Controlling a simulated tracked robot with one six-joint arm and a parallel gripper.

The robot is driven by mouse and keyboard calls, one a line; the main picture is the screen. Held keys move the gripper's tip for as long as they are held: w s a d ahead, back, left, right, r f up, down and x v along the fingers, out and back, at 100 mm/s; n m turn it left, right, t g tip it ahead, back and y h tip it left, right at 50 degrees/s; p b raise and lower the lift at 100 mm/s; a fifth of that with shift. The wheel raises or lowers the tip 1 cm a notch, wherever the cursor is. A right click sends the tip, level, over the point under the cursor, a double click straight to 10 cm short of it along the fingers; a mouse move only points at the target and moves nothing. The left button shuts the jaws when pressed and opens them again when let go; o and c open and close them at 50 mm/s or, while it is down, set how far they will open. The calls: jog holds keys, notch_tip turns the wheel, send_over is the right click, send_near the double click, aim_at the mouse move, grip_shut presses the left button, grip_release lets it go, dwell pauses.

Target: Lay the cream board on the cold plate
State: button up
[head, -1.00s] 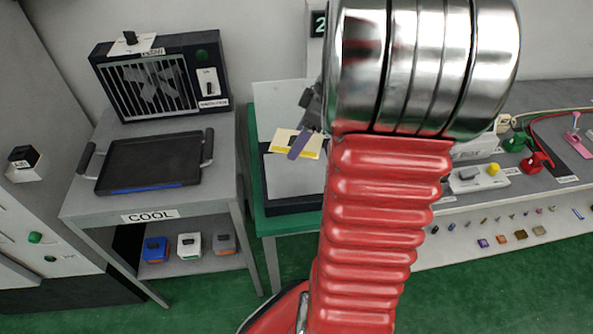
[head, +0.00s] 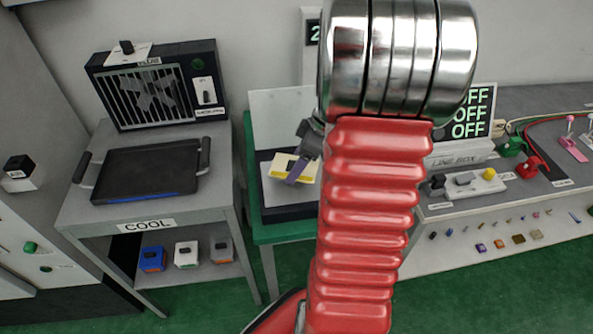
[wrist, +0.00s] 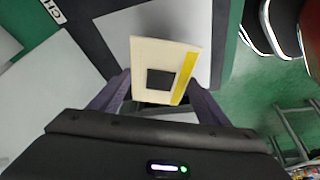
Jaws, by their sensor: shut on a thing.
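The cream board (head: 284,167) is a small flat piece with a yellow strip along one edge and a dark square on its face. My gripper (head: 298,168) is shut on it, with a purple finger across it in the head view. In the wrist view the board (wrist: 140,62) sits between the two fingers of my gripper (wrist: 158,100). It is held over the green table with the dark-framed pale panel. The likely cold plate is the dark flat plate (head: 145,170) with two side handles, on the grey stand labelled COOL, left of my gripper. Nothing lies on it.
A dark grille unit (head: 155,85) stands behind the plate. Small blue, white and grey blocks (head: 186,252) sit on the shelf below. A line box (head: 462,155) and switches are at the right. My arm hides the middle.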

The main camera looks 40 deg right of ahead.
jog(key=shift+f, duration=1.65)
jog(key=o, duration=1.1)
jog(key=v, duration=1.2)
jog(key=shift+a, duration=0.1)
